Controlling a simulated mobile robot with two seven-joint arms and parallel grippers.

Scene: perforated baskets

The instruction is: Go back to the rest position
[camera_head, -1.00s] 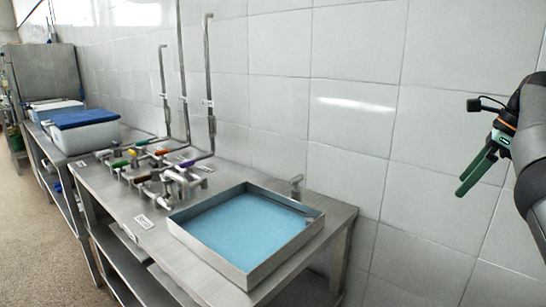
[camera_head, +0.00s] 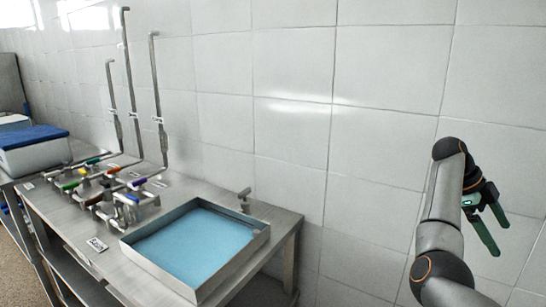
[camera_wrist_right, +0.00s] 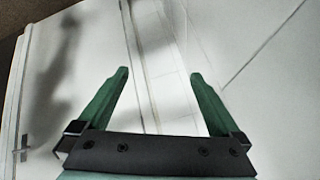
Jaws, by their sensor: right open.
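My right gripper (camera_head: 492,235) is raised at the right of the head view, in front of the tiled wall. Its green fingers point down and stand apart. In the right wrist view the two green fingers (camera_wrist_right: 160,78) are open with nothing between them; only pale wall or floor surfaces show beyond. My left gripper is not in view.
A steel table (camera_head: 75,228) holds a square metal tray (camera_head: 262,237) with a blue inside, and pipes with coloured valve handles (camera_head: 100,190). A white box with a blue lid (camera_head: 35,135) stands at far left. The tiled wall (camera_head: 380,110) runs behind.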

